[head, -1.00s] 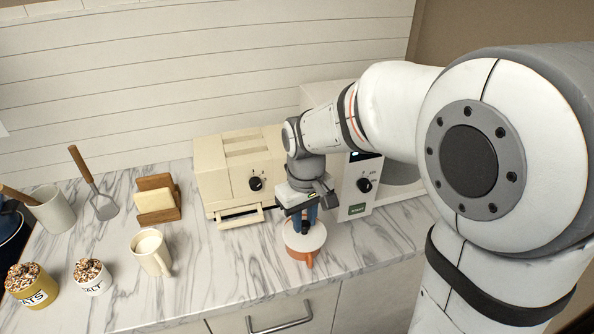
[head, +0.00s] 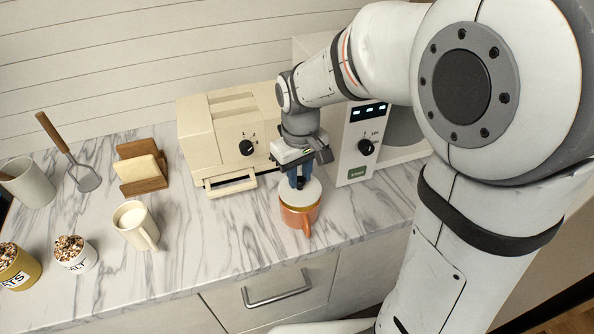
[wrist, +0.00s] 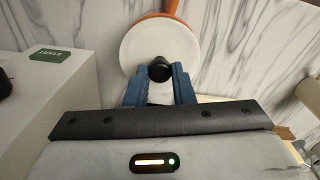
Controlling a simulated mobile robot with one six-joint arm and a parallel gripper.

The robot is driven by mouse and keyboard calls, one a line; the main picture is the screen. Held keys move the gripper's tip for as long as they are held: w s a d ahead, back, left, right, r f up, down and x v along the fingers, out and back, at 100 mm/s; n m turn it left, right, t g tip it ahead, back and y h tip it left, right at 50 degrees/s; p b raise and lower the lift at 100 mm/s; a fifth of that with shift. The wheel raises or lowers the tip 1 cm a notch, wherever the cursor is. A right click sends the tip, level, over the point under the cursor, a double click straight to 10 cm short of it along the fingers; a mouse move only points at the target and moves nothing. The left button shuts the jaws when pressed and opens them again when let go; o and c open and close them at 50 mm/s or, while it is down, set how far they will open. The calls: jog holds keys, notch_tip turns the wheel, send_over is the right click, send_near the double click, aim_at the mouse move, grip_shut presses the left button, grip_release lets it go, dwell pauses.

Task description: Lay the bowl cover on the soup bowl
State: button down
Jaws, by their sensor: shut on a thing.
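The bowl cover (head: 309,189) is a white disc with a dark knob; in the wrist view the cover (wrist: 133,52) shows as a pale round plate. The soup bowl (head: 300,216) is orange with a handle at its front, and stands on the marble counter. My gripper (head: 299,181) points down over the bowl, its blue fingers shut on the cover's dark knob. The wrist view shows the gripper (wrist: 160,78) around the knob. The cover lies over the bowl's mouth, with an orange edge of the bowl (wrist: 150,14) showing beyond it. I cannot tell whether they touch all round.
A cream toaster (head: 228,140) stands behind on the left and a white microwave (head: 348,150) close on the right. The counter's front edge is near the bowl.

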jog(key=shift+f+b, duration=0.65)
jog(key=shift+f, duration=0.3)
dwell(1.0)
jog(key=c, duration=1.2)
grip_release()
jog(key=shift+o, duration=0.2)
notch_tip(320, 180, up, 7)
jog(key=shift+f, duration=0.1)
jog(key=shift+s+d+r, duration=0.1)
jog(key=shift+r, duration=0.45)
jog(key=s+d+f+m+t, duration=0.1)
jog(key=s+d+m+t, duration=0.2)
jog(key=s+d+m, duration=0.3)
jog(key=s+d, duration=0.5)
jog(key=s, duration=0.1)
jog(key=shift+s+d+f, duration=0.2)
jog(key=shift+d+f, duration=0.15)
jog(key=shift+d, duration=0.05)
